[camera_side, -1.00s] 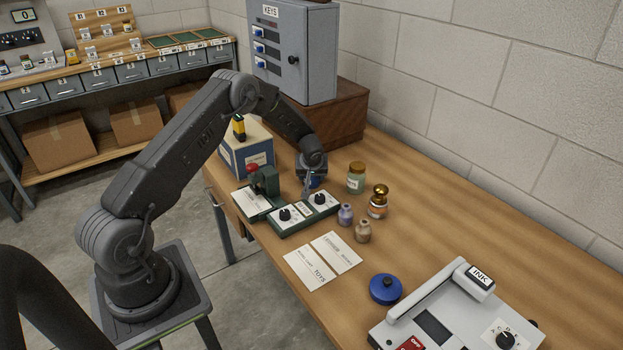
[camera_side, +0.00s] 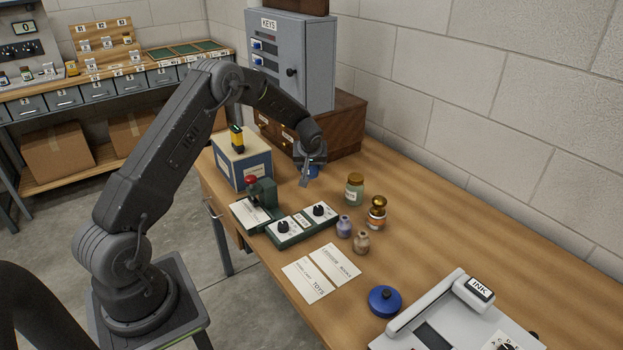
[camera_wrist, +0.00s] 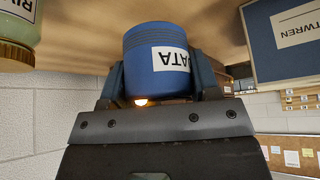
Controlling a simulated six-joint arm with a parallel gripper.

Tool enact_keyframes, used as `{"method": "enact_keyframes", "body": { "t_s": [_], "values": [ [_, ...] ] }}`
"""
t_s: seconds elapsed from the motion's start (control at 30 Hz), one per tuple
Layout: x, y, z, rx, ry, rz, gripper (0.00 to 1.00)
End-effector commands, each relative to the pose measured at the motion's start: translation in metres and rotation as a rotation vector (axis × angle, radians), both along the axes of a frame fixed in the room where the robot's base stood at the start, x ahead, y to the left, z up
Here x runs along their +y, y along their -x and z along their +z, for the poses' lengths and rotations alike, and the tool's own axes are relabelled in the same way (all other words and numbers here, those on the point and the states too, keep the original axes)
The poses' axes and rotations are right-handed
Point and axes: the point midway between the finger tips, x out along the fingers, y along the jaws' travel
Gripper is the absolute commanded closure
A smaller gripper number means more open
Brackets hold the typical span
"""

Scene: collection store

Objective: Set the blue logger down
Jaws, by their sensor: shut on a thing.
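The blue logger (camera_wrist: 157,55) is a cylinder with a white label reading DATA, seen upside down in the wrist view. My gripper (camera_wrist: 160,82) is shut on it, with one finger on each side. In the side view, only a bit of the logger (camera_side: 313,172) shows under my gripper (camera_side: 309,174), over the back part of the wooden table (camera_side: 470,225). It is in front of the brown drawer unit and right of the blue-and-white box. I cannot tell whether the logger touches the tabletop.
The blue-and-white box (camera_side: 243,164) and drawer unit (camera_side: 345,130) flank my gripper. The green dial panel (camera_side: 302,225), red-knobbed device (camera_side: 260,197), green jar (camera_side: 354,189), brass-topped bottle (camera_side: 376,213) and two small bottles stand nearer. Bare tabletop lies to the right.

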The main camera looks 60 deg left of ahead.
Motion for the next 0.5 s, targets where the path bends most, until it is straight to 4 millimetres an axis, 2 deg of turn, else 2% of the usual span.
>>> {"method": "enact_keyframes", "body": {
  "t_s": [0.1,0.33,0.5],
  "values": [
    [0.0,0.0,0.013,0.0,0.0,0.001,0.7],
    [0.0,0.0,0.028,0.0,0.0,0.001,0.7],
    [0.0,0.0,0.059,-0.003,-0.001,0.001,0.7]
  ]
}}
